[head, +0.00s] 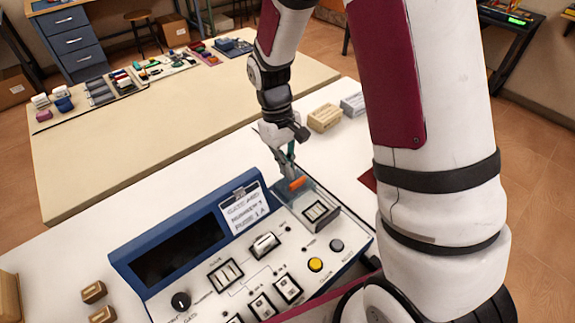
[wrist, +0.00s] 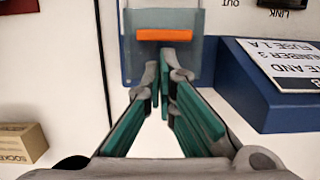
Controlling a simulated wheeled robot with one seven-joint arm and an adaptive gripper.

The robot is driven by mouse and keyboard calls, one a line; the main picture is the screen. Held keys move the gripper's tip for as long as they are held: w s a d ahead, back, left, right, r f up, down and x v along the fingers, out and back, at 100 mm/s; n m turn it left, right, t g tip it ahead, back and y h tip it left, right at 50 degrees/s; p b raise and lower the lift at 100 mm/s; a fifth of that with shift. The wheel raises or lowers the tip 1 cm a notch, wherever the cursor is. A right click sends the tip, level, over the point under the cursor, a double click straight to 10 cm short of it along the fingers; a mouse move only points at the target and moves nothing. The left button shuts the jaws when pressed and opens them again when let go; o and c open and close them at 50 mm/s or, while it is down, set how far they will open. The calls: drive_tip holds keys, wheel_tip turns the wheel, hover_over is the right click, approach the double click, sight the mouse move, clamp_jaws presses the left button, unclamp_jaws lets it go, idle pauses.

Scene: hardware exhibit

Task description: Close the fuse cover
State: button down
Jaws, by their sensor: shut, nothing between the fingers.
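The fuse cover is a clear, bluish panel with an orange strip (head: 297,183) at the back right of the blue-edged control panel (head: 195,290). In the wrist view the cover (wrist: 192,20) is at top centre, with its orange strip (wrist: 164,35) running across it. A framed fuse switch (head: 316,211) shows just in front of the strip. I cannot tell the cover's exact tilt. My gripper (head: 286,166) is shut and empty, pointing down at the cover's back side. In the wrist view its fingertips (wrist: 166,72) overlap the cover just below the strip; contact is unclear.
A printed card (head: 244,207) stands left of the cover, beside a dark display (head: 180,252). Small boxes (head: 324,117) lie on the white table behind my gripper. Knobs and switches fill the panel's front. Brown blocks (head: 94,292) lie at left.

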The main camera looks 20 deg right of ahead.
drive_tip(key=s+p, duration=0.1)
drive_tip(key=s, duration=0.1)
drive_tip(key=s+d+p, duration=0.1)
drive_tip(key=s, duration=0.2)
drive_tip(key=s+d+p, duration=0.1)
drive_tip(key=s, duration=0.1)
drive_tip(key=shift+s+d+r, duration=0.1)
drive_tip(key=shift+s+d, duration=0.05)
drive_tip(key=shift+d, duration=0.05)
drive_tip(key=shift+s+d, duration=0.1)
drive_tip(key=shift+s, duration=0.25)
